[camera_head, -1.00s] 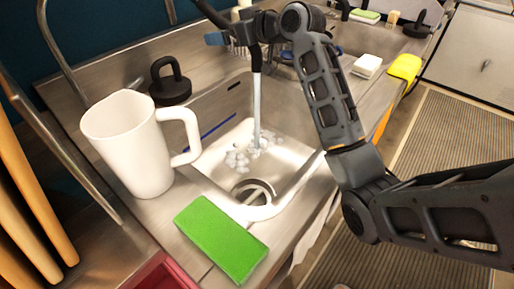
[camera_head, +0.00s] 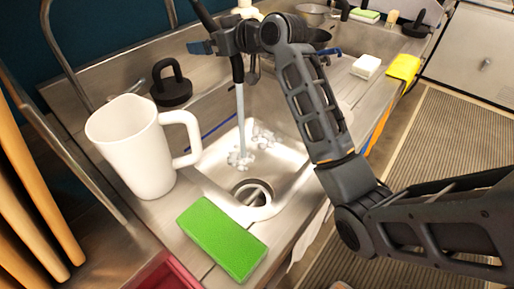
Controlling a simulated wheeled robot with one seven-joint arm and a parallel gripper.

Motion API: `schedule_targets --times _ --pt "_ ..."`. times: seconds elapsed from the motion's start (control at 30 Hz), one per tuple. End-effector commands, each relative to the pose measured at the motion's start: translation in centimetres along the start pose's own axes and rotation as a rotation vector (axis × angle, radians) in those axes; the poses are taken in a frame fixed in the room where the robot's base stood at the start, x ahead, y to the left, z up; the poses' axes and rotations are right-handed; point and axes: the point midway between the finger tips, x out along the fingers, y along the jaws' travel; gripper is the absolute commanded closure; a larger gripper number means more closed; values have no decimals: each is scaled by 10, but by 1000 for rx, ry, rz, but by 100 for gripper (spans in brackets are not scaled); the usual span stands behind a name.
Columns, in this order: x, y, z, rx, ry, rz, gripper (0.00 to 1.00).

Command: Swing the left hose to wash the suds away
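The black hose (camera_head: 236,66) hangs over the left sink basin (camera_head: 284,159), and a stream of water (camera_head: 240,118) runs from its end. White suds (camera_head: 262,137) lie on the basin floor behind and to the right of the drain (camera_head: 252,192). The stream lands at the left edge of the suds, a little behind the drain. My gripper (camera_head: 228,42) is at the upper part of the hose, with dark parts around it. The fingertips are small and partly hidden, so I cannot see how far they are closed.
A white pitcher (camera_head: 137,148) and a green sponge (camera_head: 222,238) stand on the counter left and front of the basin. A black ring-handled stopper (camera_head: 172,85) is behind the pitcher. A white block (camera_head: 366,66) and a yellow cloth (camera_head: 403,68) lie at the right.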

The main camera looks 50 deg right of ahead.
Motion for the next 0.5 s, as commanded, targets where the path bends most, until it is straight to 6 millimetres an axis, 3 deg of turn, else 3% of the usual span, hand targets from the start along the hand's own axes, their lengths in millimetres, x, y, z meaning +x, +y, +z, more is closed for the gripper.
schedule_targets --times 0.5 --pt "-2 -6 -1 0 -1 0 0"
